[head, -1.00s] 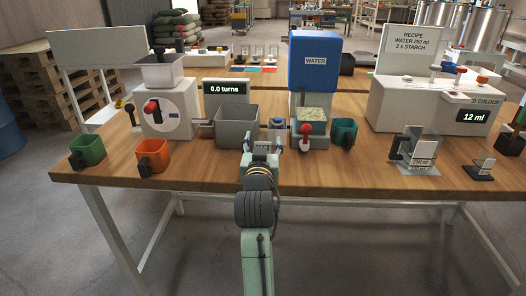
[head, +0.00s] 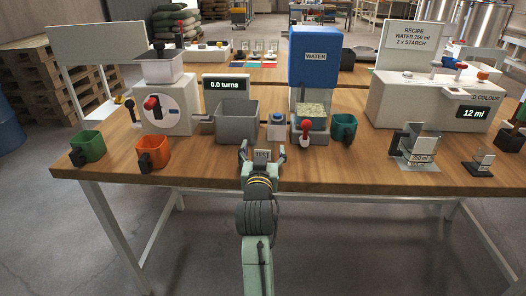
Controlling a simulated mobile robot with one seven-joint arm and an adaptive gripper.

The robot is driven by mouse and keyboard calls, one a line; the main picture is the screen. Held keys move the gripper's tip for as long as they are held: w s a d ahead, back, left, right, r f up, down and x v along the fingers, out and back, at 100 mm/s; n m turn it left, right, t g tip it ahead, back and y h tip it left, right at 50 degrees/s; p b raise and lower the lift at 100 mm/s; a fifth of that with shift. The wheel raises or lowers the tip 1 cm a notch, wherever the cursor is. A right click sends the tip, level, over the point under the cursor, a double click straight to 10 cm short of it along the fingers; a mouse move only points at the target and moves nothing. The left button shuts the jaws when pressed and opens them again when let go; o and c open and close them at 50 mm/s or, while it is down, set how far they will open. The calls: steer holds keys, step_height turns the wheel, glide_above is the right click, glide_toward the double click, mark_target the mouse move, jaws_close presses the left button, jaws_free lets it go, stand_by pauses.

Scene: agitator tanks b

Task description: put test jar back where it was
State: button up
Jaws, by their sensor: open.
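A small pale piece lettered TEST (head: 262,155) shows at the table's front edge, between the fingers of my gripper (head: 262,152). I cannot tell whether it is the test jar's own label or a marker on the table; my gripper and arm hide what lies below it. My gripper is open, with a finger on either side of the label and no visible grip on anything. A small clear jar with a dark base (head: 480,163) stands at the right end of the table. A larger clear jar (head: 415,146) stands left of it, by a 250 ml marking.
A teal cup (head: 344,127) is to the right. Green (head: 88,147) and orange (head: 154,152) cups stand left. Bare wood lies on both sides.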

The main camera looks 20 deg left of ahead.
steer(key=shift+r, duration=0.1)
steer(key=shift+r, duration=0.25)
steer(key=p+v, duration=0.6)
steer(key=v, duration=0.6)
